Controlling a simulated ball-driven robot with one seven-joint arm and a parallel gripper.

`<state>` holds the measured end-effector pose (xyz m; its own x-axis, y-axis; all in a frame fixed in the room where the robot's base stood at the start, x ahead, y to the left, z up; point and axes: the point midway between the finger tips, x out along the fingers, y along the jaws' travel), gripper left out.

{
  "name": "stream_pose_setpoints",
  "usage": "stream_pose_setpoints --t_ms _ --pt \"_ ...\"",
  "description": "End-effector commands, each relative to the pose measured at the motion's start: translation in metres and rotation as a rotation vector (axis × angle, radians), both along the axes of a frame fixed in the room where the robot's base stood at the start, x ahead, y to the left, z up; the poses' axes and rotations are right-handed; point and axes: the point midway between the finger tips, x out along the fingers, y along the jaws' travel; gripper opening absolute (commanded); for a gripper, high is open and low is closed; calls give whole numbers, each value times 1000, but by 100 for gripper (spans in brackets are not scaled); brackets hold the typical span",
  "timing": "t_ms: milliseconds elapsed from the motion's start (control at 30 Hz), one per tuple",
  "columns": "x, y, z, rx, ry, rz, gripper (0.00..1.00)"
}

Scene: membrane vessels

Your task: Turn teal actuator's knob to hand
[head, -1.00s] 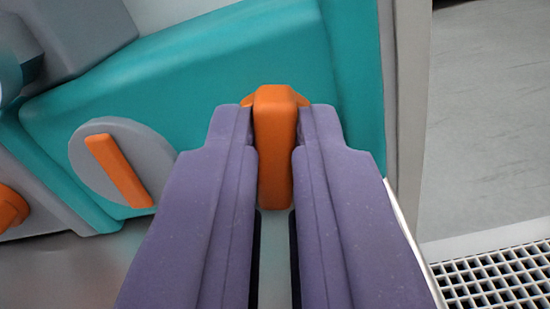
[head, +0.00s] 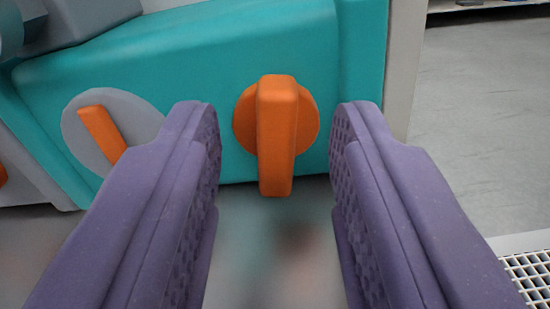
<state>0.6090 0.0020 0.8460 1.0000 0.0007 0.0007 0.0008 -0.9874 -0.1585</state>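The teal actuator (head: 200,60) fills the upper middle of the view. Its orange knob (head: 277,130) is a round disc with a raised bar handle, and the bar stands upright in the picture. My gripper (head: 274,140) is open, with one purple finger on each side of the knob. Both fingers are apart from the bar, with a gap on either side. A grey round dial (head: 145,118) with an orange pointer bar (head: 102,135) sits on the actuator's face to the left. The pointer tilts from upper left to lower right, and the left finger hides part of the dial.
A pale grey panel edge (head: 403,60) stands right of the actuator. Grey floor (head: 480,120) lies open beyond it, with a white grating (head: 530,275) at lower right. A grey part (head: 85,25) sits at upper left. The surface below is blurred.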

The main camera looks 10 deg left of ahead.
Motion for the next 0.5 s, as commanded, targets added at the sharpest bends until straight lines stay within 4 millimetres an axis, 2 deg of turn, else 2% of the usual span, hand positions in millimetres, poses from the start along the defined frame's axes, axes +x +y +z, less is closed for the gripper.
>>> stream_pose_setpoints --t_ms 300,500 --pt "-55 -1 2 0 4 -2 38" --pt "-73 -1 1 0 1 -2 38"
